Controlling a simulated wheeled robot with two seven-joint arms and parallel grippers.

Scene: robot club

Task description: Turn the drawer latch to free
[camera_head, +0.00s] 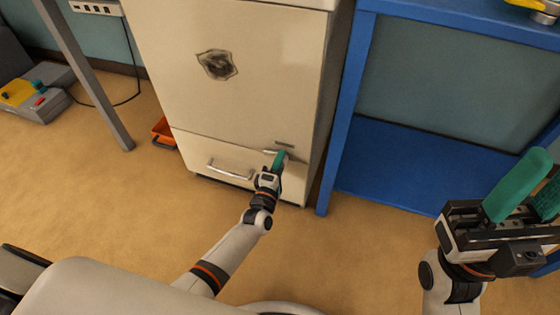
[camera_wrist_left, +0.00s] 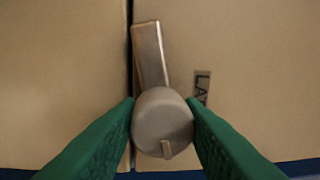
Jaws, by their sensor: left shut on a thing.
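The drawer latch (camera_wrist_left: 150,55) is a flat metal lever on a round grey-brown knob (camera_wrist_left: 162,110). In the left wrist view the lever runs nearly along the dark seam beside the drawer, slightly tilted, its tip edge at the seam. My left gripper (camera_head: 281,157) is at the cabinet front, its green fingers shut on the knob from both sides. In the head view the lever (camera_head: 268,151) points left from the fingers, which hide the knob. The drawer (camera_head: 200,153) with its bar handle (camera_head: 230,171) looks closed. My right gripper (camera_head: 525,192) is open and empty, away from the cabinet.
A partly visible label (camera_wrist_left: 202,88) is beside the latch. A blue bench frame (camera_head: 345,110) stands right of the cream cabinet (camera_head: 255,90). An orange bin (camera_head: 163,130) and a grey table leg (camera_head: 95,85) are left of it. Floor in front is clear.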

